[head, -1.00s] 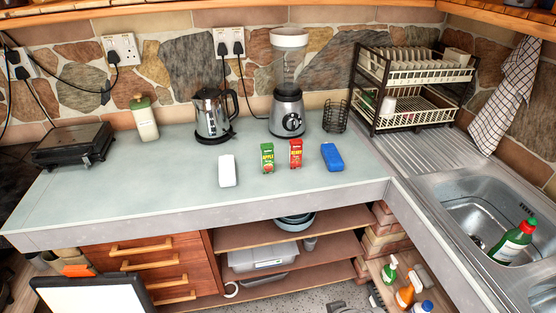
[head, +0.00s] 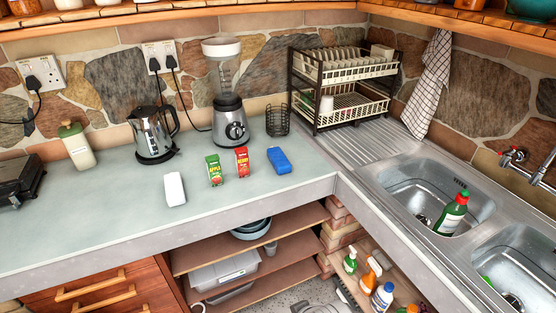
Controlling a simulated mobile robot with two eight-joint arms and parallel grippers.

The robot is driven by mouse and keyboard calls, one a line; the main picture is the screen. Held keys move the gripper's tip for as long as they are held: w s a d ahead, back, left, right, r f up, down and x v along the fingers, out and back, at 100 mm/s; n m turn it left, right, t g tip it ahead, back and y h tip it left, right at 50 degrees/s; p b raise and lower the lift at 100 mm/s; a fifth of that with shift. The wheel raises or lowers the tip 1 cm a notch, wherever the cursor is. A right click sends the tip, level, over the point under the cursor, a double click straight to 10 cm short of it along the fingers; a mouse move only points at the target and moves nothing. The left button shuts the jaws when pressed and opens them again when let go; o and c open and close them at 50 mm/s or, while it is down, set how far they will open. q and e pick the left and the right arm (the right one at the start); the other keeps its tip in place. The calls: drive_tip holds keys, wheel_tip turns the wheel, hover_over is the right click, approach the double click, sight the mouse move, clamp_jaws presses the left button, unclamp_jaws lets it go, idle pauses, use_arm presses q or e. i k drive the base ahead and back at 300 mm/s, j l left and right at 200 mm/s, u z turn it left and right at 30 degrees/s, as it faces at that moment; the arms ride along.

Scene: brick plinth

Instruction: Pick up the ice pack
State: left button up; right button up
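A blue flat block with rounded edges, which looks like the ice pack (head: 279,160), rests on the grey counter (head: 90,215) near its front edge. It is right of a red juice carton (head: 242,162) and a green apple juice carton (head: 214,170), with a small gap to the red one. A plain white rounded block (head: 175,189) lies further left; I cannot tell what it is. Neither of my grippers shows in the head view.
A kettle (head: 153,136), a blender (head: 229,105) and a black wire holder (head: 277,119) stand behind. A two-tier dish rack (head: 342,68) is at the back right, above the draining board. The sink (head: 470,215) holds a green bottle (head: 452,213). The counter's front left is clear.

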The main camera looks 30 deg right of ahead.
sight(174, 188)
drive_tip(key=i+u, duration=0.2)
drive_tip(key=u, duration=0.15)
drive_tip(key=i+u, duration=0.2)
drive_tip(key=u, duration=0.15)
drive_tip(key=i+l+u, duration=0.15)
drive_tip(key=u, duration=0.15)
